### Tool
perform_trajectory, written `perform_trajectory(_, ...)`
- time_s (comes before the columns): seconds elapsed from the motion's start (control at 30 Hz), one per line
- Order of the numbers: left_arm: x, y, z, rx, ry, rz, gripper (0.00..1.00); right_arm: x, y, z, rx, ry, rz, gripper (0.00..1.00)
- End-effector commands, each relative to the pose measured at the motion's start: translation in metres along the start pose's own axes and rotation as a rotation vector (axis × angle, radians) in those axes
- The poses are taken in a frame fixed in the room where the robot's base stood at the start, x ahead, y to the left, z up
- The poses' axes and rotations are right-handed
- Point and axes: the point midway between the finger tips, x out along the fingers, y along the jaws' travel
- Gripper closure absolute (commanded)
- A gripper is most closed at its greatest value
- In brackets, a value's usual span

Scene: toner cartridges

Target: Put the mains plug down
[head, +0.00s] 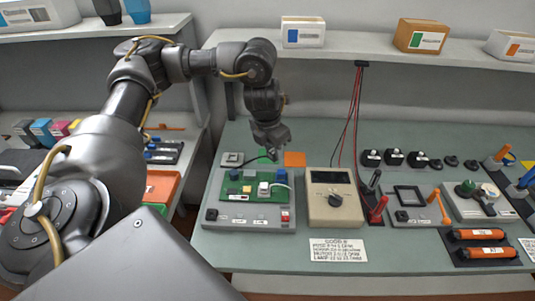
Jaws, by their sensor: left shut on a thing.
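My left gripper (271,152) reaches down over the back of the bench, just behind a grey test base with a green circuit board (265,214). It is shut on a small dark thing, likely the mains plug (272,157), mostly hidden by the fingers. A thin dark cable (252,159) runs left from it. A small light grey square block (232,159) lies left of the gripper, and a flat orange square (294,159) lies just right of it. I cannot tell whether the plug touches the bench. My right gripper is not in view.
A beige meter (333,200) stands right of the test base, with red and black leads hanging behind it. Black knobs (393,157), a grey device (409,204) and orange cylinders (480,234) fill the right side. A printed card (336,248) lies in front. The left bench holds coloured cartridges (42,131).

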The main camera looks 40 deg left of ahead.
Motion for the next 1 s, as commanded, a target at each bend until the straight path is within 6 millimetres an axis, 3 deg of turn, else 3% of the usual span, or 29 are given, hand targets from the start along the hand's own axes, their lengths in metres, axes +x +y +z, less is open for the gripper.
perform_trajectory(0.27, 0.043, 0.061, 0.031, -0.010, 0.005, -0.001, 1.00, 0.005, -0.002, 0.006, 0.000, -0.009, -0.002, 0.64)
perform_trajectory(0.43, 0.079, 0.081, 0.039, -0.005, 0.003, -0.001, 1.00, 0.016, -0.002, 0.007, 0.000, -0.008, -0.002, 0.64)
perform_trajectory(0.6, 0.093, 0.091, 0.044, 0.000, 0.000, -0.001, 1.00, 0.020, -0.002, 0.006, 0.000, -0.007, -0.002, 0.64)
perform_trajectory(0.8, 0.096, 0.093, 0.045, 0.001, 0.000, 0.000, 1.00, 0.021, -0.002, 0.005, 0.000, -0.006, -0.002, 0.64)
perform_trajectory(1.0, 0.122, 0.097, 0.041, -0.001, 0.005, -0.003, 1.00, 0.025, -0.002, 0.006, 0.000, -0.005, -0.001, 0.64)
